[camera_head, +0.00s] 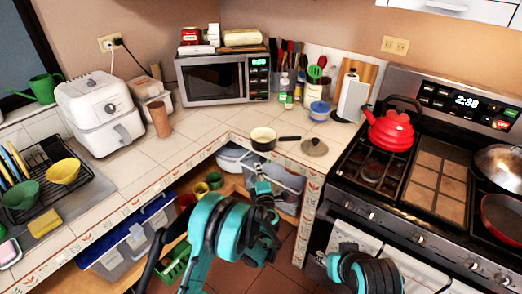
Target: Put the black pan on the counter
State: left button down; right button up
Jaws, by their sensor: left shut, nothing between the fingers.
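A small pan (264,139) with a cream inside, a dark rim and a black handle sits upright on the tiled counter (195,146), close to its front edge at the inner corner. My left gripper (261,172) is just below and in front of this pan, in front of the counter edge. It is shut and empty, and a gap shows between it and the pan. My right arm shows at the bottom right, but its gripper is not in view.
A grey lid (314,147) lies right of the pan. A microwave (223,79) stands behind. The stove (420,170) at right holds a red kettle (391,132), a silver pan (497,165) and a red-rimmed pan (503,214). Bins (130,245) sit under the counter.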

pick_arm(q)
jog(key=b, duration=0.2)
send_near(260, 144)
jog(key=w+a, duration=0.3)
jog(key=a, duration=0.1)
jog(key=shift+w+d+f+b, duration=0.1)
jog(key=shift+w+d+b, duration=0.25)
jog(key=shift+w+d, duration=1.05)
jog(key=shift+w, duration=0.35)
pick_arm(e)
jog(key=shift+f, duration=1.65)
